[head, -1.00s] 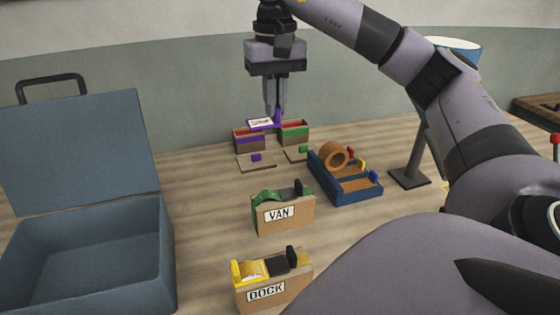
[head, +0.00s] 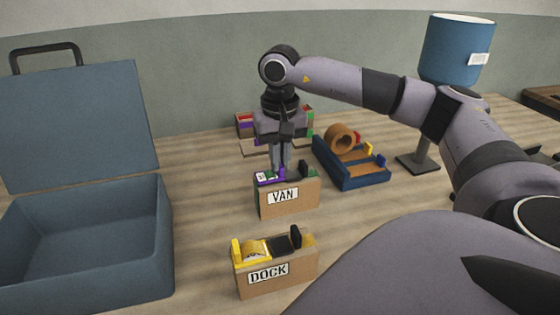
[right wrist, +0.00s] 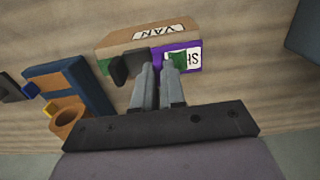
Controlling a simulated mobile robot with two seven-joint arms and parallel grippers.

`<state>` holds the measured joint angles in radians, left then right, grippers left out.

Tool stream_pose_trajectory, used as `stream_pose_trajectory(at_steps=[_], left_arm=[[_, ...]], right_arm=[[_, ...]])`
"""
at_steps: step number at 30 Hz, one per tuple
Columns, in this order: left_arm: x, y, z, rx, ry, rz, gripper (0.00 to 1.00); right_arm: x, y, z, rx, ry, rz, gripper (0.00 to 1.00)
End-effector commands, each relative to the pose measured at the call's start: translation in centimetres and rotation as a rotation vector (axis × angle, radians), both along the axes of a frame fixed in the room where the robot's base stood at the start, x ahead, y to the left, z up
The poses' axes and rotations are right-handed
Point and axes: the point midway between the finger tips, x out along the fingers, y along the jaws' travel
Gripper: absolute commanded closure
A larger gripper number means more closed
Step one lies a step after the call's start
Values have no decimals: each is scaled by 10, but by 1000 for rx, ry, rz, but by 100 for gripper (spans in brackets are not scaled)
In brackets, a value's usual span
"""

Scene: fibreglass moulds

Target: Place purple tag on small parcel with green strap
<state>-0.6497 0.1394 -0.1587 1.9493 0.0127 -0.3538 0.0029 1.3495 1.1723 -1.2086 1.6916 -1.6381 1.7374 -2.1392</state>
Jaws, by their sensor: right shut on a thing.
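The purple tag (head: 262,177), with a white printed label, is between the fingers of my right gripper (head: 281,172). The tag also shows in the right wrist view (right wrist: 183,45), beside the fingertips, with a small green piece over part of it. It is at the top of the cardboard parcel marked VAN (head: 300,200), toward its left end. I cannot tell whether it touches the parcel. The parcel's green band is mostly hidden by the tag and fingers. A black block (right wrist: 130,66) stands on its top. My left gripper is not in view.
A cardboard parcel marked DOCK (head: 300,280) with yellow parts stands in front. A blue tray (head: 352,183) with a tape roll (head: 339,137) is to the right. An open blue case (head: 150,235) is at the left. Colour-banded boxes (head: 244,131) stand behind my gripper.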

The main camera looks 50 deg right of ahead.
Motion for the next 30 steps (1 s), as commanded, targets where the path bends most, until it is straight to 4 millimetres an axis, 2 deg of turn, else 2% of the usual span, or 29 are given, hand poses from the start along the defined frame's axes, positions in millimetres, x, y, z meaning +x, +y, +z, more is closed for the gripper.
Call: stream_pose_trajectory(at_steps=[3, 14, 15, 17, 26, 30], left_arm=[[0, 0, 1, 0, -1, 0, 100], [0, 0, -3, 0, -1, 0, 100], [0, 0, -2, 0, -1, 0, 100], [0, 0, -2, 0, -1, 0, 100], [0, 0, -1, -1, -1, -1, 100], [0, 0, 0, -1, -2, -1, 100]], right_arm=[[0, 0, -9, 0, 1, 0, 100], [0, 0, -14, 0, 1, 0, 100], [0, 0, -13, 1, 0, 0, 83], [0, 0, -13, 1, 0, 0, 64], [0, 0, -11, 1, 0, 0, 64], [1, 0, -2, 1, -4, 0, 64]])
